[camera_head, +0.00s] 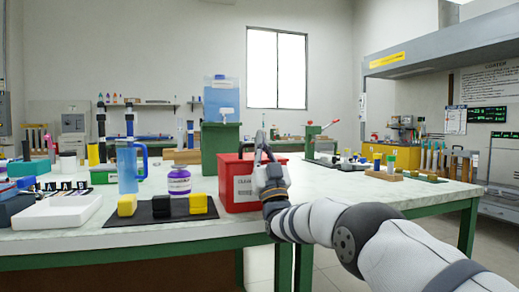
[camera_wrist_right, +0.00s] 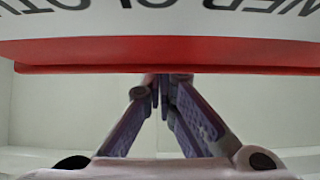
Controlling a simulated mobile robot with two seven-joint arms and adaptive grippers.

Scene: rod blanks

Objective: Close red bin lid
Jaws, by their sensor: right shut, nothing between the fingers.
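The red bin (camera_head: 231,185) stands upright on the pale bench top near its front edge in the head view, with a white label on its front. I cannot tell from here how its lid stands. My right gripper (camera_head: 262,138) is in front of the bin's right part, fingers pointing up past its top edge. In the right wrist view the gripper (camera_wrist_right: 161,80) is shut and empty, its tips at the lower edge of a red band (camera_wrist_right: 160,52). Contact is unclear. White lettered material shows above that band. My left gripper is not in view.
A purple-labelled bottle (camera_head: 179,181) and a dark mat (camera_head: 160,218) with yellow and black blocks lie left of the bin. A blue jug (camera_head: 128,168) stands farther left. A green box (camera_head: 220,147) stands behind. Bench room right of the bin is fairly clear.

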